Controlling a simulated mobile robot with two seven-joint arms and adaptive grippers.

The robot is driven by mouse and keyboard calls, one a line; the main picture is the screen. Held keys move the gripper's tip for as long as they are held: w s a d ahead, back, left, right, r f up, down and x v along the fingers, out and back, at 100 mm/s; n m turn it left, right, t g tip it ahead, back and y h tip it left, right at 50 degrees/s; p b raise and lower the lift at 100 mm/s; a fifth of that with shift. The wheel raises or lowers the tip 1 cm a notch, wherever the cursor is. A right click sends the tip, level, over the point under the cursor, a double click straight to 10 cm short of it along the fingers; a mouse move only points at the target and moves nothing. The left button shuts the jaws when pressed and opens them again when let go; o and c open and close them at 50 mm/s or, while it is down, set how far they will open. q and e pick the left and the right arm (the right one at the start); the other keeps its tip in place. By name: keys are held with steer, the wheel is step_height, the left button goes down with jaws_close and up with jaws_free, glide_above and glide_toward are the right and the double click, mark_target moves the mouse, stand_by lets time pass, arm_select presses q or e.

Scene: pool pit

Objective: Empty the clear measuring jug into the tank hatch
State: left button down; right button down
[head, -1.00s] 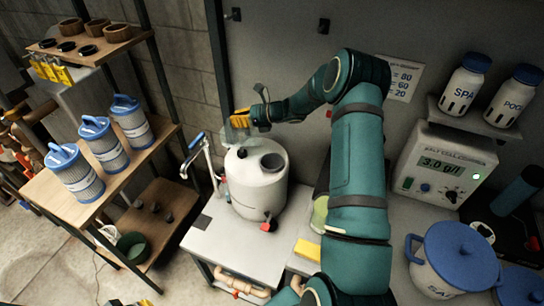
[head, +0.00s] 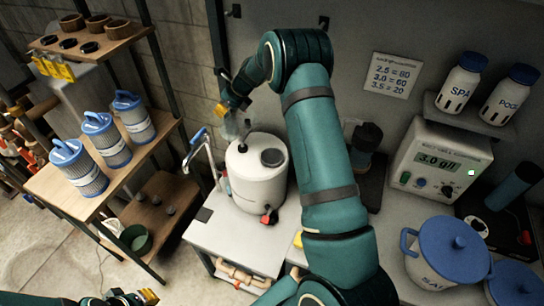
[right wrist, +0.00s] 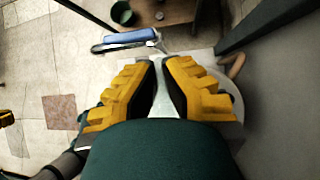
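The white tank (head: 257,188) stands on a grey bench. My right gripper (head: 226,106) is above and left of the tank. It is shut on the clear measuring jug (head: 231,128), which is faint against the wall and beside the tank top, left of the hatch. Its tilt and contents are hard to tell. In the right wrist view a pale strip of the jug (right wrist: 164,102) shows between the yellow fingers. My left gripper (head: 147,296) is low at the bottom left, its opening unclear.
A tap with a blue handle (head: 198,137) stands left of the tank. A shelf (head: 60,190) with several blue-capped filters is further left. A salt tub (head: 452,255) with a blue lid and a meter box (head: 440,158) stand on the right. The bench front (head: 215,235) is mostly clear.

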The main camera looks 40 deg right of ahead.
steer(key=w+a+f+g+h, duration=0.3)
steer(key=w+g+h, duration=0.1)
steer(key=g, duration=0.1)
steer(key=shift+w+a+f+g+b, duration=0.15)
steer(key=shift+a+g+b, duration=0.1)
steer(key=shift+g+b, duration=0.15)
steer(key=shift+h, duration=0.3)
steer(key=shift+g, duration=0.3)
stand_by(0.8)
